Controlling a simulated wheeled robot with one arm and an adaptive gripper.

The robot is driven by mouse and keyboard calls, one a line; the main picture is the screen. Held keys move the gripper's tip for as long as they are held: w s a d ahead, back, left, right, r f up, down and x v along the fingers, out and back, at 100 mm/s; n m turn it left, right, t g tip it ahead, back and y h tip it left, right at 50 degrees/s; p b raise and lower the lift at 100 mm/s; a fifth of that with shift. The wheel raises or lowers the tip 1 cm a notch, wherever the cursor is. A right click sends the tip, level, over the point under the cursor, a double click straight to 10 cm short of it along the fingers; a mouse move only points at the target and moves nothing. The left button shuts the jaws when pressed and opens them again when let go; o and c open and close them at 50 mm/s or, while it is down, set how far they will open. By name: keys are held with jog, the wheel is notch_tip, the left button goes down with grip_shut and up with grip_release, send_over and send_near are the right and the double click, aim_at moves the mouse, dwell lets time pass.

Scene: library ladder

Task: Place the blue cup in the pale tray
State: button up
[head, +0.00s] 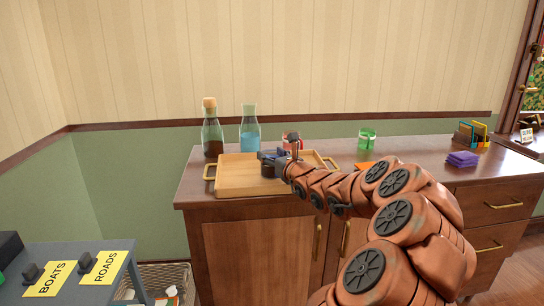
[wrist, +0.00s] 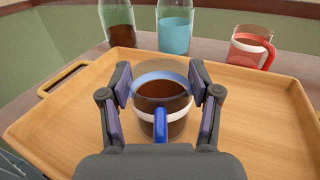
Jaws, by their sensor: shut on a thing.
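The blue cup (wrist: 163,118) is a clear cup with a blue handle, a white band and dark contents. It is upright between the fingers of my gripper (wrist: 165,88), which are shut on its sides. The pale wooden tray (wrist: 55,125) lies under and around the cup in the wrist view; I cannot tell whether the cup's base touches it. In the head view my gripper (head: 271,158) is over the tray (head: 232,181) and mostly hides the cup.
A dark-filled bottle (head: 212,132) with a cork and a blue-filled bottle (head: 249,132) stand behind the tray. A red cup (wrist: 250,50) stands beyond its far rim. A green cup (head: 367,138) and purple stack (head: 462,158) are farther right on the cabinet top.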

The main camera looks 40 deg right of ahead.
jog(key=o, duration=1.3)
jog(key=shift+c, duration=0.2)
jog(key=shift+r+p, duration=0.15)
jog(key=shift+p, duration=0.15)
jog(key=v, duration=1.2)
